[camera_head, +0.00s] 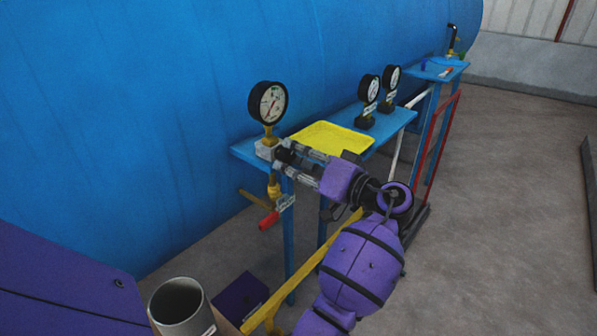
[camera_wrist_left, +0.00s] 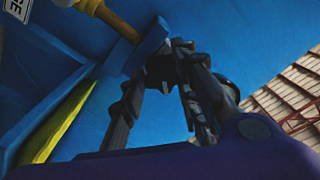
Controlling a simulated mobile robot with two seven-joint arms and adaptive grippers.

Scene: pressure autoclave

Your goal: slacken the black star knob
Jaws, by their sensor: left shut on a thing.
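The black star knob (camera_head: 283,155) sits on the right side of the small pale valve block (camera_head: 266,149) under the nearest gauge (camera_head: 268,103). It is mostly hidden by my fingers. My left gripper (camera_head: 286,159) reaches the knob from the right and is shut on it. In the left wrist view, my left gripper's fingers (camera_wrist_left: 172,58) close around the dark knob (camera_wrist_left: 160,70), next to the valve block (camera_wrist_left: 150,46), which looks blue in shadow there. My right gripper is not in view.
The large blue vessel (camera_head: 150,110) stands close behind the valve. A blue shelf (camera_head: 396,122) holds a yellow cloth (camera_head: 331,139) and two more gauges. A red-handled valve (camera_head: 268,220) with a tag hangs below. A grey cylinder (camera_head: 180,303) and a yellow rail (camera_head: 318,257) are in front.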

